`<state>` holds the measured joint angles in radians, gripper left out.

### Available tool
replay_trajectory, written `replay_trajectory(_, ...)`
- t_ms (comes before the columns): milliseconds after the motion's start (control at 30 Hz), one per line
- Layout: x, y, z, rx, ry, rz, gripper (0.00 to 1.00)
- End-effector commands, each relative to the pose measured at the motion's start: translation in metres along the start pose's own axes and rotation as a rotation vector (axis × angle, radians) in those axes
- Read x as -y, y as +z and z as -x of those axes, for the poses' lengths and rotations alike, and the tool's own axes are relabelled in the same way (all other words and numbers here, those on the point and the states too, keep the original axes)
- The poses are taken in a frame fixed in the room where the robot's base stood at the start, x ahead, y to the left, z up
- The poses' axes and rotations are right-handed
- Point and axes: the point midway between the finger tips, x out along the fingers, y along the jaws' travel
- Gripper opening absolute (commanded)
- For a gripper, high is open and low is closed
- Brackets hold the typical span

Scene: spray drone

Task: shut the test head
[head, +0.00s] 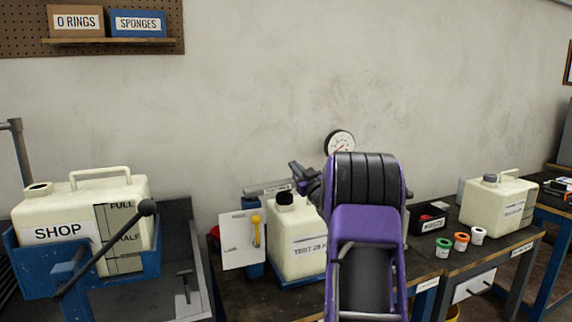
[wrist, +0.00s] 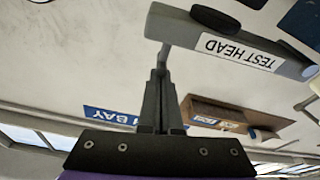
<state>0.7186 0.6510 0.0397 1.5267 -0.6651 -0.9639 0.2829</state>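The test head is a grey bar with a white TEST HEAD label (wrist: 237,52) and a dark oval knob, large in the upper part of the wrist view. In the head view the test head (head: 268,188) is raised above and behind a cream tank (head: 296,245) with a black cap. My gripper (wrist: 158,75) has its fingers together, and a thin grey stalk from the bar's end appears just beyond the tips. I cannot tell whether they touch. In the head view my gripper (head: 297,168) is at the bar's right end, and my purple arm hides part of the tank and bench.
A white plate with a yellow lever (head: 256,230) stands left of the tank. A round gauge (head: 340,143) is behind my arm. The SHOP tank (head: 62,232) is at left. Small coloured reels (head: 461,241) and another tank (head: 497,202) are at right.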

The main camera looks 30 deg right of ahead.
Motion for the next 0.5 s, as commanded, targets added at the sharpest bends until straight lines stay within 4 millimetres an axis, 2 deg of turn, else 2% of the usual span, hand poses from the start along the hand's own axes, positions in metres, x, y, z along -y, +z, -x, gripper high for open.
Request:
replay_trajectory(100,-0.003,0.01,0.002,0.001,0.01,-0.046,0.0)
replay_trajectory(500,-0.006,0.017,0.003,0.002,0.023,-0.099,0.0)
